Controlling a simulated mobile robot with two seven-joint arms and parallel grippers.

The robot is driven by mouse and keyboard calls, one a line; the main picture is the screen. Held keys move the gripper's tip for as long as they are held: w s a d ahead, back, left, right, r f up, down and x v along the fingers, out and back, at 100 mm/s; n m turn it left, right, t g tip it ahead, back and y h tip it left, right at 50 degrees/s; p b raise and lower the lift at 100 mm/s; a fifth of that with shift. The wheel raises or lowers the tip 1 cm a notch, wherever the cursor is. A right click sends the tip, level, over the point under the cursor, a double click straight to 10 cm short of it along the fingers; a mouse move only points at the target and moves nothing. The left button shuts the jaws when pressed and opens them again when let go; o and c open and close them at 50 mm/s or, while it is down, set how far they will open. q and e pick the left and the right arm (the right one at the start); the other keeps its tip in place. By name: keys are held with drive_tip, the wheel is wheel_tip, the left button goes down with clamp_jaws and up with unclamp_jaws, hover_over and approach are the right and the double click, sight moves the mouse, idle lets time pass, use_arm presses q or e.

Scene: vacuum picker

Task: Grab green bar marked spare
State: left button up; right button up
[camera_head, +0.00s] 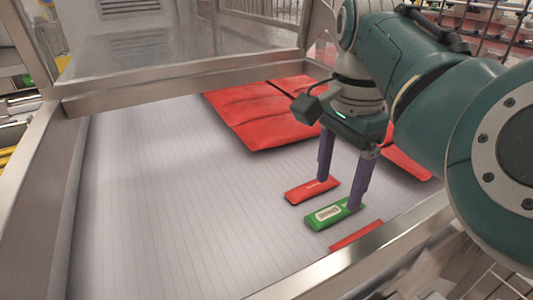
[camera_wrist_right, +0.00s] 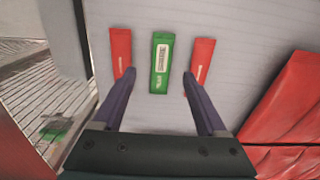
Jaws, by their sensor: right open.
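The green bar (camera_head: 318,217) lies flat on the pale lined surface between two red bars. A pale label shows on its top, too small to read. It also shows in the right wrist view (camera_wrist_right: 161,81), lengthwise and centred between my fingertips. My right gripper (camera_head: 339,194) is open and empty, pointing down over the bars. In the right wrist view the gripper (camera_wrist_right: 158,75) has its fingertips overlapping the inner edges of the two red bars. I cannot tell its exact height or whether it touches. My left gripper is not in view.
One red bar (camera_head: 310,190) lies behind the green bar and another red bar (camera_head: 356,235) in front, near the metal rim (camera_head: 325,272). A large red padded packet (camera_head: 262,118) lies further back. The surface on the left (camera_head: 160,200) is clear.

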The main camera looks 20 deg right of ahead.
sight(331, 211)
wheel_tip(331, 211, down, 5)
drive_tip(key=shift+w+f+b, duration=0.1)
drive_tip(key=shift+f+b, duration=0.1)
drive_tip(key=shift+b, duration=0.4)
drive_tip(key=shift+c, duration=0.3)
clamp_jaws()
